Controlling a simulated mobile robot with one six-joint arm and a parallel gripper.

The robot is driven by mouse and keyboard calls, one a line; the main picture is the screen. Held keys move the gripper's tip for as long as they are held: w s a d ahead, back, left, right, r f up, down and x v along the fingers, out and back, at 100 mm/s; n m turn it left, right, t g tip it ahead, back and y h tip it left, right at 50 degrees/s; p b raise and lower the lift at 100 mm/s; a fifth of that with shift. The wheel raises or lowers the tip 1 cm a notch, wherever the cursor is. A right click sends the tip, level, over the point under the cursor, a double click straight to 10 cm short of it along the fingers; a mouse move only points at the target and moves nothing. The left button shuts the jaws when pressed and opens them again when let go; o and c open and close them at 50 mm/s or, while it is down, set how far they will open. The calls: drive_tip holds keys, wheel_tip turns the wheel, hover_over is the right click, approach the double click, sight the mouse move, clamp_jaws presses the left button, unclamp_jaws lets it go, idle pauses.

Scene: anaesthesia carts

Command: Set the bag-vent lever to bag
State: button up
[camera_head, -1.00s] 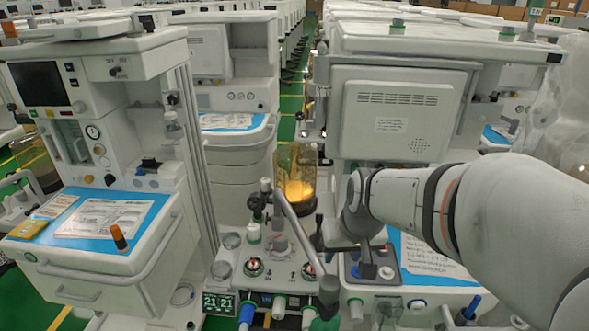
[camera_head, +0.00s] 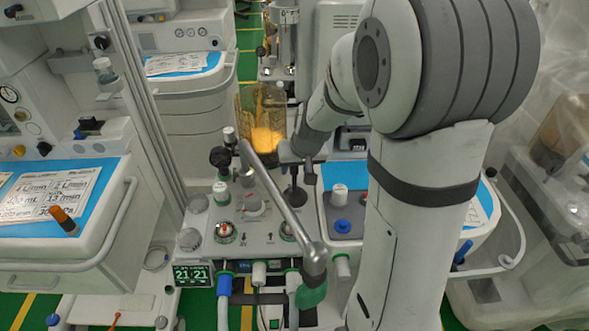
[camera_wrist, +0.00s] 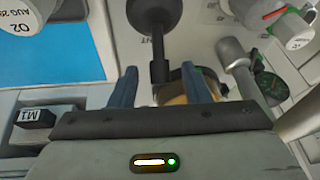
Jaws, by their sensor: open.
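The bag-vent lever (camera_head: 295,195) is dark, with a wide round lower part and a thin shaft, and stands on the white machine panel. In the wrist view the lever (camera_wrist: 155,45) runs down from its wide end at the top edge to a thicker black end between my fingers. Part of the word "VENT" shows beside it. My gripper (camera_wrist: 160,70) is open, one finger to each side of the lever's end, with gaps visible. In the head view my gripper (camera_head: 297,155) is just above the lever and partly hidden by the wrist. I cannot tell the lever's set position.
A thick grey tube arm (camera_head: 283,200) slants across the panel close by. An amber-lit canister (camera_head: 263,125) stands behind my gripper. A blue button (camera_head: 342,226) lies to the right.

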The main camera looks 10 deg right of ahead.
sight(295, 170)
drive_tip(key=shift+x, duration=1.6)
clamp_jaws()
